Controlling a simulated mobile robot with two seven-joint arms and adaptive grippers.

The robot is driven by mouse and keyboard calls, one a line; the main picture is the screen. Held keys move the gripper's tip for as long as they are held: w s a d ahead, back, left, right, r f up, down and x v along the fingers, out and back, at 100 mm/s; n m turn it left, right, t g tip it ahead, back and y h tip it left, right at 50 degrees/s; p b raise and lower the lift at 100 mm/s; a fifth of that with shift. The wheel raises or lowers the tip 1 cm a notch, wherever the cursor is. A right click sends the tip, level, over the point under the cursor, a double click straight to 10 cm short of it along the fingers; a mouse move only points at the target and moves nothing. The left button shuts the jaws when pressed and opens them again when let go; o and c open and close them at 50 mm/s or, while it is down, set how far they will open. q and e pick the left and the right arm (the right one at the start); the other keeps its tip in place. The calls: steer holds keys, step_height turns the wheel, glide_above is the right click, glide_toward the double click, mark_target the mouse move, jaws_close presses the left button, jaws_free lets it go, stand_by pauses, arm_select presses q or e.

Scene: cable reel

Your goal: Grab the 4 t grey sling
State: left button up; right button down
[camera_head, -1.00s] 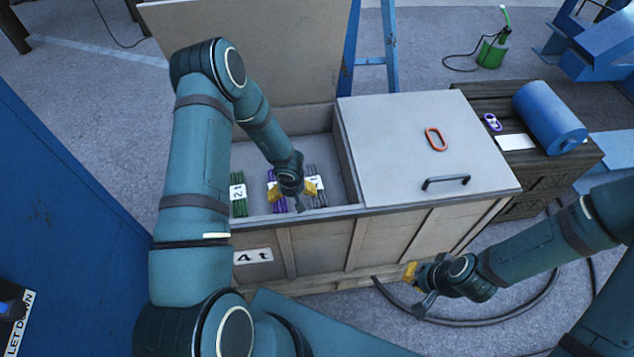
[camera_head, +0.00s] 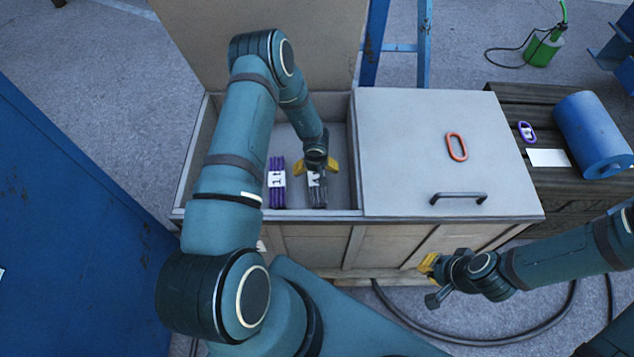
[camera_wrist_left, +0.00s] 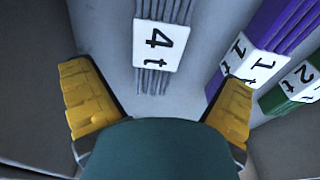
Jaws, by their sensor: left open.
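The grey sling (camera_head: 318,194) with a white "4 t" label lies in the open left compartment of the wooden chest.
A purple "1 t" sling (camera_head: 277,185) lies left of the grey one. A green "2 t" sling (camera_wrist_left: 290,90) lies beyond it. The closed chest lid (camera_head: 400,150) carries a red link (camera_head: 456,147) and a handle (camera_head: 459,198). The compartment's walls stand close around the slings.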

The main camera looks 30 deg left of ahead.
mark_target(317, 177)
arm_select(q)
steer(key=shift+w+f+b, duration=0.15)
steer(key=shift+f+b, duration=0.35)
steer(key=shift+f, duration=1.25)
steer(key=shift+w+f+b, duration=0.1)
steer(key=shift+f+b, duration=0.35)
steer(key=shift+f, duration=1.3)
steer(key=shift+r, duration=0.1)
steer(key=c, duration=1.4)
